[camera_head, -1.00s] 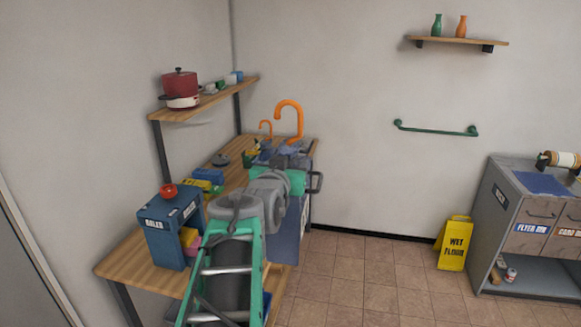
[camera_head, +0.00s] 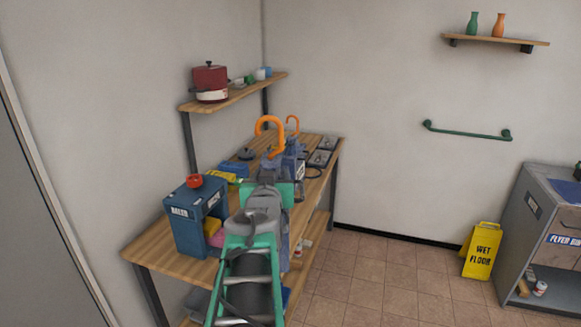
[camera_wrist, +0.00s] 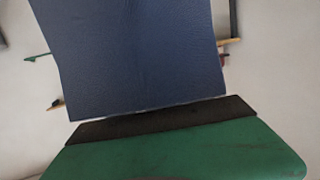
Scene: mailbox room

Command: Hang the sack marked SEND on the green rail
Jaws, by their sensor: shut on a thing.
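The green rail (camera_head: 467,131) is fixed to the back wall, right of centre, below a small wooden shelf. My gripper (camera_head: 273,168) is over the wooden table, shut on a blue sack with a large orange hook (camera_head: 270,123) standing up from it. In the wrist view the blue sack (camera_wrist: 145,55) fills the middle, just beyond my gripper (camera_wrist: 160,122). I cannot read any SEND marking on it. My own arm hides much of the sack in the head view.
A blue labelled box (camera_head: 187,225) with a red object on top stands on the table (camera_head: 150,258). A shelf with a red pot (camera_head: 210,78) is above. A yellow wet-floor sign (camera_head: 481,250) and grey cabinet (camera_head: 535,215) stand right. The floor between is clear.

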